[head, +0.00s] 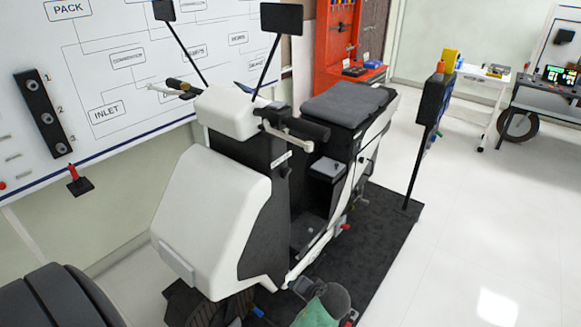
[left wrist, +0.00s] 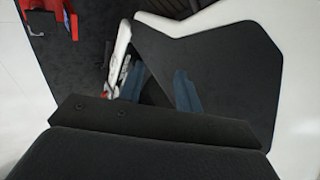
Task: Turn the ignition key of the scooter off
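The scooter (head: 215,215) stands upright in the middle of the head view, with a white front shield, black inner panels and a grey seat (head: 348,104). Its handlebar has a dark grip (head: 296,124) on the near side. I cannot make out the ignition key in either view. In the left wrist view my left gripper (left wrist: 157,88) shows two bluish fingers set apart, with nothing seen between them. A dark panel (left wrist: 215,60) with a white border lies beyond them.
A whiteboard (head: 95,45) with a diagram runs along the left wall. A red tool panel (head: 337,40) stands behind the scooter. A dark post (head: 412,180) rises from the black mat (head: 385,235). The white floor (head: 480,220) at right is clear.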

